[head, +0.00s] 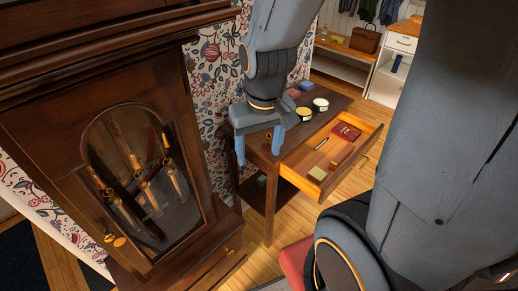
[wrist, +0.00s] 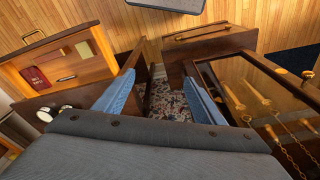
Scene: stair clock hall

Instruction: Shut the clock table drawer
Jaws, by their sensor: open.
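The clock table (head: 312,118) is a dark wooden side table with a lower shelf, beside the floral wall. Its drawer (head: 330,157) is pulled well out to the right in the head view, showing a pale wood inside and a handle (head: 363,163) on the front. It also shows in the upper left of the wrist view, with its handle (wrist: 47,37). My gripper (head: 259,150) is open and empty at the table's clock-side end, apart from the drawer front. Its two blue fingers also show in the wrist view (wrist: 158,77).
A tall wooden clock (head: 150,190) with a glass door stands close on the left. Two round tins (head: 320,104) stand on the tabletop. A red book (head: 347,131) and small items lie in the drawer. The floor (head: 382,112) beyond the drawer front is clear.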

